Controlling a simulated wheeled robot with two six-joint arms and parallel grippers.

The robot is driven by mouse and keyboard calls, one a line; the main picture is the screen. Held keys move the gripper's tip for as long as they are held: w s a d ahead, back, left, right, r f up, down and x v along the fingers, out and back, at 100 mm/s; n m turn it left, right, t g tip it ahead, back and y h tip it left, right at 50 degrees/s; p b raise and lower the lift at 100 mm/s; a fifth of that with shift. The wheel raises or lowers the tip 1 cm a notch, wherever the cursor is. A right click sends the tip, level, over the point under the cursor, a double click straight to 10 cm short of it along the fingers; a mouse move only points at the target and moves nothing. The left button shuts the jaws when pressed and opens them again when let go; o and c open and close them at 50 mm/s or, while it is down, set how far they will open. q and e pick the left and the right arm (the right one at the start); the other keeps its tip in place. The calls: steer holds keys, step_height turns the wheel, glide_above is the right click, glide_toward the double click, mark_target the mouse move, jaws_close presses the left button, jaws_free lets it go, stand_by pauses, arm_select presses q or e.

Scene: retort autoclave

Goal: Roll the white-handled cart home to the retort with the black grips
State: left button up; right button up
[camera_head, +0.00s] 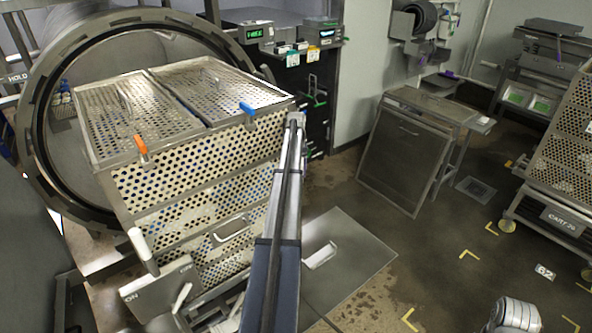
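A cart with perforated steel baskets (222,165) stands at the left, its far end at the mouth of the round retort (36,150). The baskets have lidded tops with an orange lever (141,148) and a blue lever (247,110). A white handle (142,248) shows low at the cart's near left corner, with another whitish lever below it. The cart's wheels are hidden. I cannot make out black grips on the retort. A long grey bar crosses in front of the cart's right side and hides part of it. Neither gripper is in view.
A second perforated cart (568,150) with a number plate stands at the right edge. A steel bench (435,105) with a leaning panel (405,160) stands at the wall. A flat plate (350,250) lies on the floor. The marked floor at lower right is largely clear.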

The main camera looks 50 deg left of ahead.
arm_select(q)
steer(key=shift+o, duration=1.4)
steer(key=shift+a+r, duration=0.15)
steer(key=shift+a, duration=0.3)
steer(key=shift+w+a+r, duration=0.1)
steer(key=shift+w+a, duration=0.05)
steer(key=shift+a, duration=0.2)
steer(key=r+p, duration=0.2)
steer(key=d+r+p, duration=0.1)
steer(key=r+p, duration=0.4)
steer(key=p, duration=0.1)
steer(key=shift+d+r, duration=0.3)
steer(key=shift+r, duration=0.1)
